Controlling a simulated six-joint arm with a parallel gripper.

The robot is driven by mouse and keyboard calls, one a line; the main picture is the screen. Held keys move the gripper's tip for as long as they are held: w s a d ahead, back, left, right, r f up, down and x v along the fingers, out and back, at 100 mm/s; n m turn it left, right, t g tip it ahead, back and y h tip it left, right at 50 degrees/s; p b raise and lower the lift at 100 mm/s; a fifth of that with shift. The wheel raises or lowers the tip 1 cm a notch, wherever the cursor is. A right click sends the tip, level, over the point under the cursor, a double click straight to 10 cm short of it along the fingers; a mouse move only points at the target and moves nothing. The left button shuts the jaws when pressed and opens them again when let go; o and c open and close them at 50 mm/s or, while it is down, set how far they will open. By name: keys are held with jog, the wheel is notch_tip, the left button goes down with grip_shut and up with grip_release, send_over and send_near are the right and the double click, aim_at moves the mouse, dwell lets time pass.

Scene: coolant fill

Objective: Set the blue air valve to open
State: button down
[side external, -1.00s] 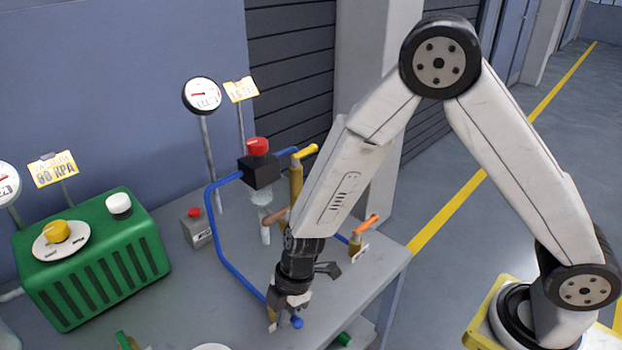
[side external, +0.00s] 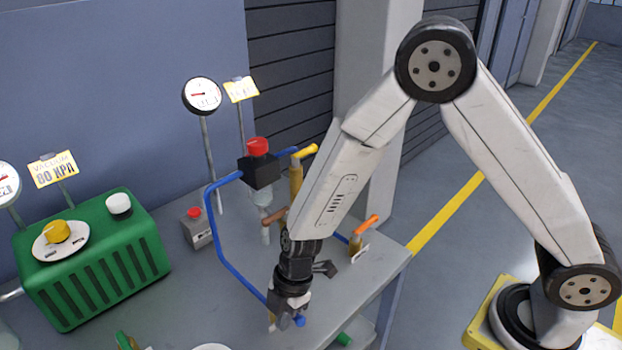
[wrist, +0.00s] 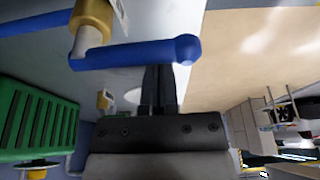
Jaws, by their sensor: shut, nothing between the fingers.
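The blue air valve has a brass body (wrist: 93,22) and a blue lever handle (wrist: 140,53) with a rounded end. In the wrist view the handle lies nearly level across the picture. In the side external view only the handle's blue end (side external: 299,321) shows clearly, beside my gripper, which hides most of the valve. My gripper (wrist: 158,72) is shut and empty, its fingers together right at the handle near its rounded end. I cannot tell whether they touch it. My gripper also shows low over the table's front in the side external view (side external: 284,321).
A blue pipe (side external: 232,262) runs down towards the valve. Behind stand an orange-handled valve (side external: 366,228), a yellow-handled valve (side external: 305,152) and a red knob (side external: 257,147) on a black block. A green vacuum unit (side external: 92,265) stands at left. The table's edge (side external: 385,290) is close at right.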

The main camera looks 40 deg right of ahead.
jog(key=shift+a+f, duration=0.15)
jog(key=shift+a, duration=1.05)
jog(key=shift+a+r, duration=0.15)
jog(key=shift+r, duration=0.15)
jog(key=v, duration=0.9)
jog(key=shift+r, duration=0.2)
jog(key=shift+d, duration=0.2)
jog(key=shift+s+d+r+m, duration=0.1)
jog(key=shift+d+r+m, duration=0.05)
jog(key=shift+d+m, duration=0.4)
jog(key=s+d+r+m+t+h, duration=0.1)
jog(key=s+d+m, duration=0.2)
jog(key=d+m, duration=0.5)
jog(key=s+d+r+m+t+h, duration=0.1)
jog(key=s+d+r+m+h, duration=0.1)
jog(key=d+m, duration=0.7)
jog(key=shift+s+d+t+h, duration=0.3)
jog(key=shift+s+d+t, duration=0.1)
jog(key=shift+s+d, duration=0.45)
